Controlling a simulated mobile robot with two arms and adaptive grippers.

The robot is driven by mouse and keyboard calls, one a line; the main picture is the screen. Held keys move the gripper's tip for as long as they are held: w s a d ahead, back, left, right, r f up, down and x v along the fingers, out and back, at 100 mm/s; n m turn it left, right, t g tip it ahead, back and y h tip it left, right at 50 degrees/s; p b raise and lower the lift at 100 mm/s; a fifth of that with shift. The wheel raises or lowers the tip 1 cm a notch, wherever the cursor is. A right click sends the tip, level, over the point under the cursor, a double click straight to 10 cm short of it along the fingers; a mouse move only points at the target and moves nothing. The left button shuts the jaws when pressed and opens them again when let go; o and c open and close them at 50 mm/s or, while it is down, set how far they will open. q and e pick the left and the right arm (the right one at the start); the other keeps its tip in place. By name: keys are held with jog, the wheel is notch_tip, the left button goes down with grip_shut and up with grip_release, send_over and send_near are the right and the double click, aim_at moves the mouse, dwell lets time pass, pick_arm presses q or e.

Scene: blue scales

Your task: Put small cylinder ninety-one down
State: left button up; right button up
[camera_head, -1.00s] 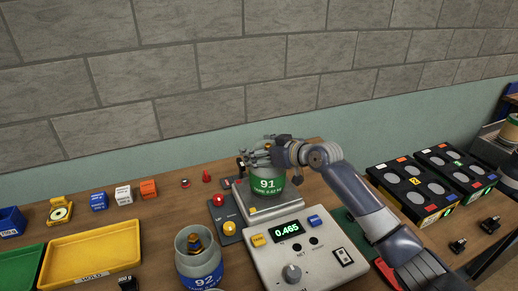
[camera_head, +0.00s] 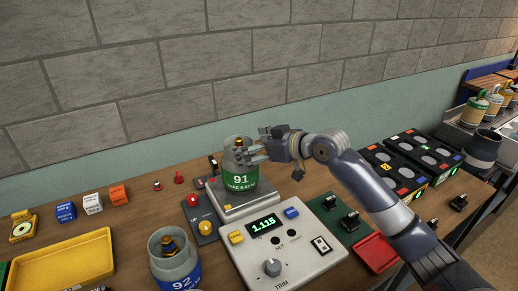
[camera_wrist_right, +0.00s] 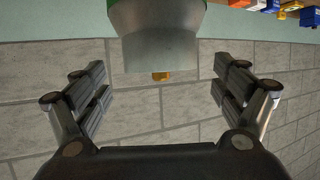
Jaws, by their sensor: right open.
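Small cylinder ninety-one (camera_head: 239,181), grey with a green band marked 91 and a brass valve, stands upright on the scale's metal pan (camera_head: 240,203). The scale's display (camera_head: 263,225) reads 1.115. My right gripper (camera_head: 258,150) is open beside the cylinder's top, on its right side in the head view. In the right wrist view the cylinder (camera_wrist_right: 160,45) appears beyond the spread fingers (camera_wrist_right: 160,90), with clear space between it and each finger. My left gripper is not in view.
Cylinder 92 (camera_head: 173,257) stands at the front, left of the scale's control panel (camera_head: 300,250). A yellow tray (camera_head: 62,264) lies at left. Black racks with round slots (camera_head: 405,165) stand at right. A red tray (camera_head: 376,252) lies near my right arm.

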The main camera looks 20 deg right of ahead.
jog(key=v, duration=0.3)
jog(key=shift+s+d+r, duration=0.1)
jog(key=shift+s, duration=0.05)
dwell(0.3)
